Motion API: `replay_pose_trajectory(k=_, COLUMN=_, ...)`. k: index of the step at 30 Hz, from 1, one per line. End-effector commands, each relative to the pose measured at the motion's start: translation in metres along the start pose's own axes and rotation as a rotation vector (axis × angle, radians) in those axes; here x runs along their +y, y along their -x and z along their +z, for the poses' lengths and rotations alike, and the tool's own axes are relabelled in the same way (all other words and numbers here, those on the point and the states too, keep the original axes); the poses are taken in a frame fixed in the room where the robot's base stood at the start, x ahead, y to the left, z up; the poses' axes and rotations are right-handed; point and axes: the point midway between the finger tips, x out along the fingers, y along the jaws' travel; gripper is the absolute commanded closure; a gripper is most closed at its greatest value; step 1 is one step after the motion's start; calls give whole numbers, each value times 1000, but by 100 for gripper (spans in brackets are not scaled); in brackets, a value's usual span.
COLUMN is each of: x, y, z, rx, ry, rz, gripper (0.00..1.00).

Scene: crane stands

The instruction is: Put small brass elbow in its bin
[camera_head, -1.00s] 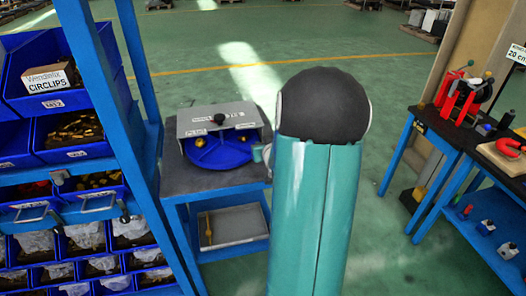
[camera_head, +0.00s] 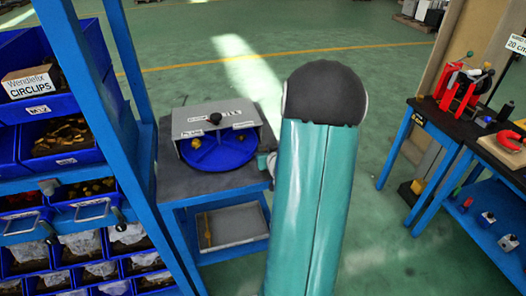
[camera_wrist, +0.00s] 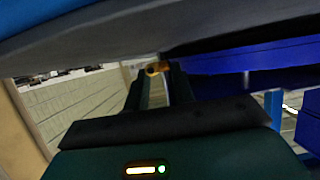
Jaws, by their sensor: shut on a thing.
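In the wrist view my gripper (camera_wrist: 158,76) has its two dark fingers closed around a small brass piece (camera_wrist: 153,69), which shows between the fingertips. I take it to be the small brass elbow, but it is too small to make out its shape. A grey or blue surface fills the top of the wrist view, close above the fingertips. In the head view a round blue divided tray (camera_head: 218,155) under a grey labelled cover sits on a small table, with brass bits at its back.
A blue rack with bins (camera_head: 60,140) of parts stands at the left, close to the small table (camera_head: 175,182). A grey tray (camera_head: 235,225) lies on the table's lower shelf. A black-topped bench (camera_head: 450,130) with red tools stands at the right. Green floor lies between.

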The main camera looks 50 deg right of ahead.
Motion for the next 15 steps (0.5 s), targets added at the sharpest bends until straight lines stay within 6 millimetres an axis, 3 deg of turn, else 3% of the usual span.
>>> replay_pose_trajectory(k=4, x=3, y=1, z=11, rx=1, ry=-1, rz=-1, gripper=97)
replay_pose_trajectory(k=15, x=6, y=3, z=15, rx=1, ry=0, rz=-2, gripper=97)
